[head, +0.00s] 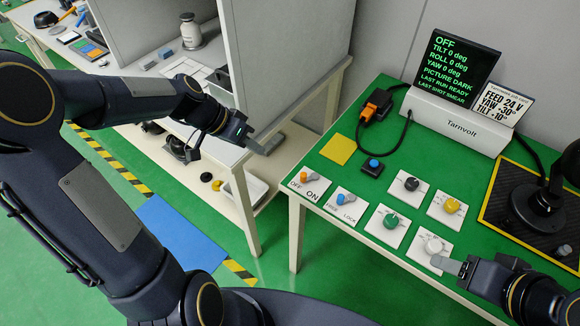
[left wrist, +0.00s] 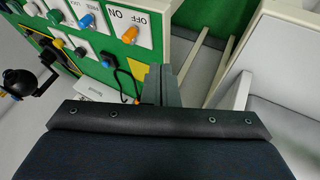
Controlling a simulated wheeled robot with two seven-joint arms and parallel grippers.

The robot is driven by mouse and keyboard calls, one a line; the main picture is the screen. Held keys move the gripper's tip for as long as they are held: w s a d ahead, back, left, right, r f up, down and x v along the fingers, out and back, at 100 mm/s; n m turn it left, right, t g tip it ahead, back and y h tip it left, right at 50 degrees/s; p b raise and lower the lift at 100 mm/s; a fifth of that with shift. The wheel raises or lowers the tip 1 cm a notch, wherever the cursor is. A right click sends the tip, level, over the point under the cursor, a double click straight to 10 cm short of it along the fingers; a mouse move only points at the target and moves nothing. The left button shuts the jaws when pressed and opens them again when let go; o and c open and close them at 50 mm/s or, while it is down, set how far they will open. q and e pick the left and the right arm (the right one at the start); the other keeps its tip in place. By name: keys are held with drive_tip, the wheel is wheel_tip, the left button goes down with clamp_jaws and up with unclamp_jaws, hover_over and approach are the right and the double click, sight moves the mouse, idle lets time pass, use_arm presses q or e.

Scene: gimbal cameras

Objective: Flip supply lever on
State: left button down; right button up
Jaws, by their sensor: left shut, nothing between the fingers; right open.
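The orange lever (head: 306,177) sits on a white plate marked OFF and ON at the left corner of the green panel. I cannot clearly tell which mark it is set to. It also shows at the top of the left wrist view (left wrist: 131,35). My left gripper (head: 260,147) is shut and empty, up and to the left of the lever, apart from it, near the grey bench. Its fingers also show in the left wrist view (left wrist: 159,84). My right gripper (head: 452,266) is open near the white knob (head: 433,246). The display (head: 455,62) reads OFF.
A blue-knobbed lever plate marked LOCK (head: 344,199) stands just right of the orange lever. Several coloured knobs, a blue button (head: 373,164) and a yellow square (head: 339,149) are nearby. The grey partitioned bench (head: 290,65) stands behind my left gripper, with a gap before the panel.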

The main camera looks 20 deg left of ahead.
use_arm(q)
drive_tip(key=x, duration=0.3)
drive_tip(key=d+x, duration=0.1)
drive_tip(key=x, duration=0.2)
drive_tip(key=s+d+r+p+x, duration=0.1)
drive_tip(key=x, duration=0.3)
drive_tip(key=shift+r, duration=0.1)
drive_tip(key=shift+s+d, duration=0.2)
drive_tip(key=shift+d, duration=0.4)
use_arm(e)
drive_tip(key=shift+r, duration=0.55)
drive_tip(key=shift+w+f, duration=0.1)
drive_tip(key=shift+f, duration=0.05)
